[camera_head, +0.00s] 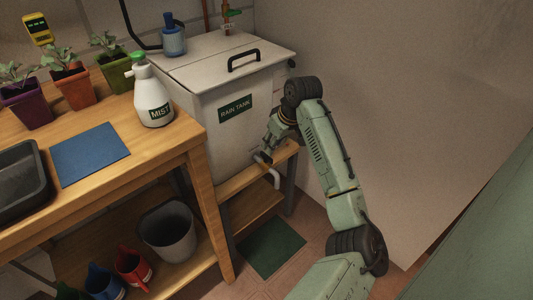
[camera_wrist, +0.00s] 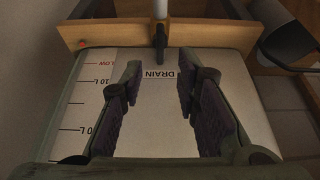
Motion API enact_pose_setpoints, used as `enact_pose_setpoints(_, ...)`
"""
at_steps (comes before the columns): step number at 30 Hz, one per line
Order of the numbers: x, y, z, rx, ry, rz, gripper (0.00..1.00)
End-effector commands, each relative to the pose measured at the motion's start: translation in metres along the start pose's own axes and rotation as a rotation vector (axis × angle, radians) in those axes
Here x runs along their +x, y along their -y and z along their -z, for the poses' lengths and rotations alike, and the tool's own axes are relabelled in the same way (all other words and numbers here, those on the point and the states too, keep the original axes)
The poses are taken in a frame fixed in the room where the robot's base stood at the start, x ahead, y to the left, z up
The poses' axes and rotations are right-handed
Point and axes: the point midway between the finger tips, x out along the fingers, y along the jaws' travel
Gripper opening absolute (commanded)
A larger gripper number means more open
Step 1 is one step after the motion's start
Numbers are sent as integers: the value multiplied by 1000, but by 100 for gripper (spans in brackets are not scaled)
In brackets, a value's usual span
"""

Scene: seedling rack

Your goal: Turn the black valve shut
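The white rain tank (camera_head: 215,120) stands at the back with a "RAIN TANK" label. In the wrist view its front shows a "DRAIN" label (camera_wrist: 167,74) and level marks. A black valve handle (camera_wrist: 160,41) sits on the grey drain pipe (camera_wrist: 160,9) just past the label, pointing along the pipe. The curved pipe end (camera_head: 275,179) shows in the head view, where my gripper hides most of the valve. My gripper (camera_head: 267,152) is at the tank's lower front. In the wrist view my gripper (camera_wrist: 160,68) is open and empty, its fingers either side of the valve's line, apart from it.
A wooden ledge (camera_head: 238,183) runs under the tank. The workbench (camera_head: 165,155) at left holds a mist bottle (camera_head: 152,95), potted seedlings, a blue mat (camera_head: 90,150) and a black tray (camera_head: 22,187). A bucket (camera_head: 168,232) stands below. A dark object (camera_wrist: 290,44) is at upper right in the wrist view.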

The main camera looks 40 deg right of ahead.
Motion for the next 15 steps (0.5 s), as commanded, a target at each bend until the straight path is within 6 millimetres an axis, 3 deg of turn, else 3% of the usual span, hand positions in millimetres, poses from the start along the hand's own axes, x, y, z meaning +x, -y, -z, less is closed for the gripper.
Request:
enact_pose_setpoints(9,56,0,0,1,1,1,29)
enact_pose_setpoints(15,70,0,0,1,0,1,29)
